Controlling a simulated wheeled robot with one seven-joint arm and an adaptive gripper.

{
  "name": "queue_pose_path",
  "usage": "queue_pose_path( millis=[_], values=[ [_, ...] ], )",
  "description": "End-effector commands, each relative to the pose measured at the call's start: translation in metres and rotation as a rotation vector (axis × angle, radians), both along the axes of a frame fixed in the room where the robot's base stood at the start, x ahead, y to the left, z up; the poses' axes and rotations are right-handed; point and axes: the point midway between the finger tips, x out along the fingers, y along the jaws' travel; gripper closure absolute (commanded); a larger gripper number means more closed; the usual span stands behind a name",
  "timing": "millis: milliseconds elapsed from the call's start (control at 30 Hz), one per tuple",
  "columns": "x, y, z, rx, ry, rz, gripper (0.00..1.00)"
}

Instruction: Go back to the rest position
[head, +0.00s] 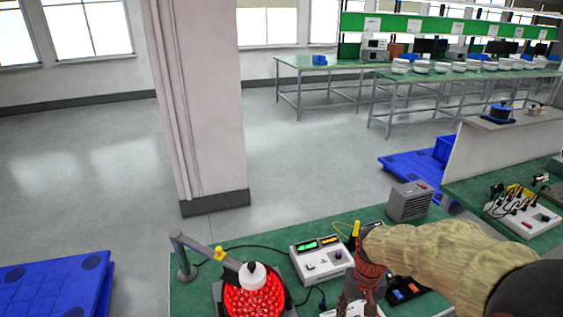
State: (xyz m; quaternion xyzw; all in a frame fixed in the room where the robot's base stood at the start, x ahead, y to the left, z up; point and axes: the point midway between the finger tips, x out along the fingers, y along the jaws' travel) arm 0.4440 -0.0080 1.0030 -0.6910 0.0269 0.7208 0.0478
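My gripper (356,300) shows at the bottom of the head view, right of centre. It is reddish and points down over the green workbench (215,250). My arm, in a tan sleeve, reaches it from the lower right. The fingertips are small and partly merge with the things behind them, so I cannot tell whether they are open or shut, or whether anything is between them. A pale object lies close by the fingers, partly cut off by the frame edge.
A white instrument (322,262) with lit displays stands left of my gripper. A round container of red pieces (255,300) sits under a jointed stand arm. A grey box (409,201) stands behind. A pillar (200,110) rises beyond the bench; open floor (110,170) lies left.

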Motion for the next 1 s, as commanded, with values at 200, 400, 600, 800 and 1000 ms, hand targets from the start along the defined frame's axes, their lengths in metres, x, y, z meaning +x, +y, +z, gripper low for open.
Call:
queue_pose_path(
  millis=[200,400,600,800,1000],
  values=[
    [-0.055,0.002,0.067,-0.018,-0.112,0.047,0.59],
    [-0.107,0.004,0.119,-0.037,-0.258,0.079,0.59],
    [-0.141,0.005,0.158,-0.051,-0.418,0.092,0.59],
    [-0.148,0.007,0.188,-0.055,-0.523,0.095,0.59],
    [-0.148,0.008,0.191,-0.055,-0.533,0.097,0.59]
  ],
)
